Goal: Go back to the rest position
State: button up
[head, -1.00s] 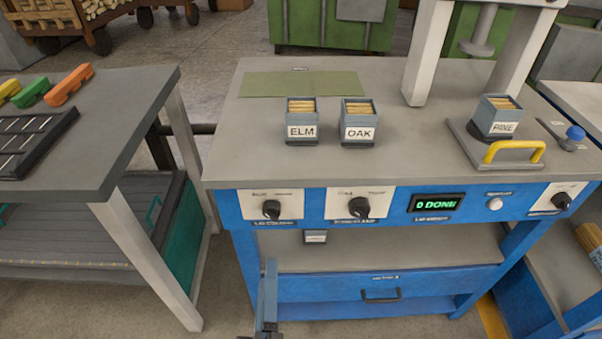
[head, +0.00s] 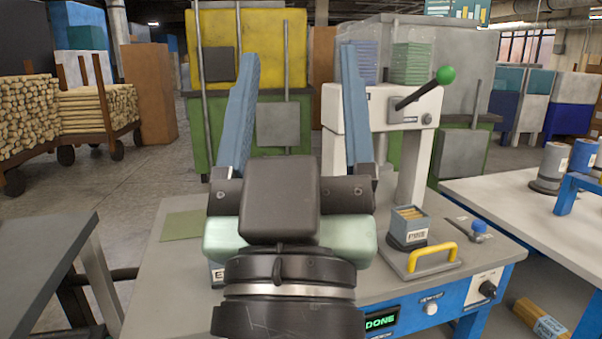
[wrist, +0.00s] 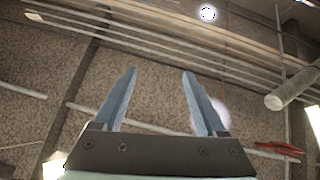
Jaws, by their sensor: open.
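My gripper (head: 298,115) is raised in front of the head camera, its two blue fingers pointing up and spread wide apart, with nothing between them. In the wrist view my gripper (wrist: 158,100) is open and empty against the ceiling. My gripper and wrist cover much of the workbench (head: 165,285). The bin lettered PINE (head: 409,228) stands on the plate with the yellow handle (head: 432,256), right of my wrist. Only a small part of the ELM bin (head: 217,275) shows left of my wrist; the OAK bin is hidden.
A white press (head: 410,150) with a green-knobbed lever (head: 445,75) stands at the bench's back. A dark table (head: 40,260) is at the left, a pale bench (head: 520,190) at the right. Carts of wood (head: 95,105) stand behind. The ceiling has pipes (wrist: 190,50).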

jog(key=s+r+t+y+p, duration=0.1)
jog(key=s+r+p, duration=0.2)
jog(key=r+p, duration=2.1)
notch_tip(320, 180, up, 5)
jog(key=shift+f+m, duration=0.1)
jog(key=shift+m, duration=0.3)
jog(key=shift+s, duration=0.1)
